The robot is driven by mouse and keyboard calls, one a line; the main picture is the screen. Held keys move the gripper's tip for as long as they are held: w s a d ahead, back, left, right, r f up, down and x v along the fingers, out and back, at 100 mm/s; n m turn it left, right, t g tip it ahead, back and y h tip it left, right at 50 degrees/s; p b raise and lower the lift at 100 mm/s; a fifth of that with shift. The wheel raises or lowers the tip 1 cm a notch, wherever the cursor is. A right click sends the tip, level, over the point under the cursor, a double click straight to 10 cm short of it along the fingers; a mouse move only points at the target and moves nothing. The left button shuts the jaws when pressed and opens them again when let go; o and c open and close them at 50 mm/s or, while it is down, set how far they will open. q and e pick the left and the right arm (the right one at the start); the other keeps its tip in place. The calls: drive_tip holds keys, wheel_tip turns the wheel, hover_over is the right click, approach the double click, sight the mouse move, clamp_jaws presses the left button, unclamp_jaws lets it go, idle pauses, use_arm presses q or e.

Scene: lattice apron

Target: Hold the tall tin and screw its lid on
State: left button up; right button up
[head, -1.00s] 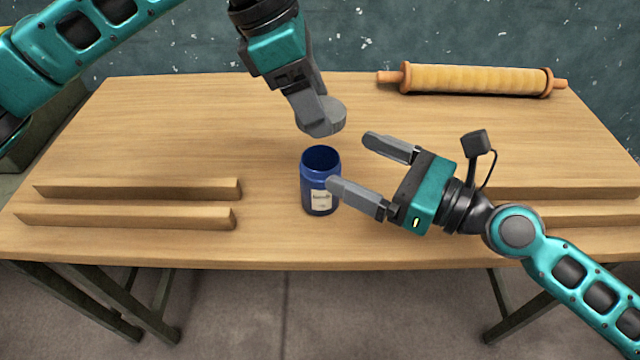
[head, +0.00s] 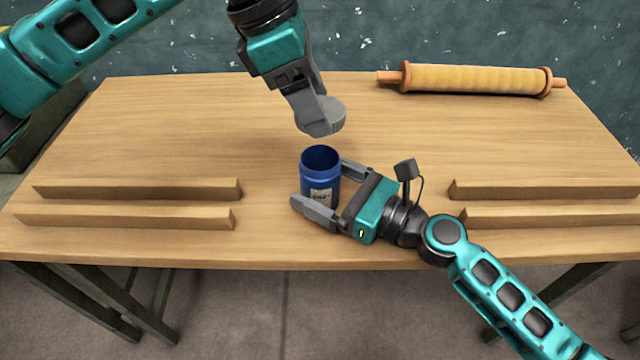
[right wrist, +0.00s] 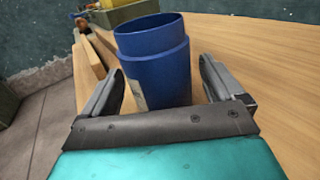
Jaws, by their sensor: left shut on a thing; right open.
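The tall tin (head: 320,172) is blue with a pale label and stands upright and open-topped on the table. It also shows in the right wrist view (right wrist: 158,72), between the two fingers. My right gripper (head: 325,187) is open, with one finger in front of the tin and one behind it, and a gap shows beside the tin. The grey round lid (head: 328,118) is held by my left gripper (head: 312,112), which is shut on it, above the tin and apart from it. The lid's far side is partly hidden by the fingers.
Two wooden rails (head: 140,189) lie on the left of the table (head: 200,120), and two more (head: 550,190) on the right. The table's middle left and back are clear.

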drive_tip(key=shift+w+a, duration=0.35)
drive_tip(key=shift+a, duration=0.25)
drive_tip(key=c, duration=1.5)
use_arm(q)
drive_tip(key=shift+f, duration=2.45)
drive_tip(key=shift+f, duration=0.9)
drive_tip(key=shift+f, duration=0.55)
